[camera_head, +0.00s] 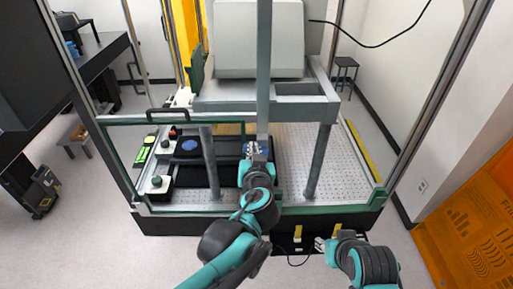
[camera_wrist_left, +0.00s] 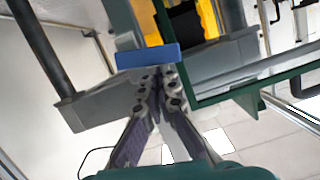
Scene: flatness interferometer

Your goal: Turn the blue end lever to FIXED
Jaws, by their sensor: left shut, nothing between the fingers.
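The blue end lever (camera_wrist_left: 148,55) shows in the left wrist view as a short blue bar, just beyond my left fingertips. Its FIXED mark cannot be read in either view. My left gripper (camera_wrist_left: 158,78) is shut and empty, its fingertips close to the bar's lower edge; whether they touch cannot be told. In the head view my left gripper (camera_head: 257,149) reaches in at the front of the framed bench, and the lever is hard to make out there. My right gripper (camera_head: 324,244) is low at the front right, outside the frame, its fingers too small to judge.
A perforated metal bench top (camera_head: 290,165) lies inside the frame, with grey posts (camera_head: 318,163) and a green-edged front rail (camera_head: 340,201). A black unit with a blue disc (camera_head: 190,145) and knob boxes (camera_head: 157,184) stand at left. A cable (camera_head: 293,262) hangs near my right gripper.

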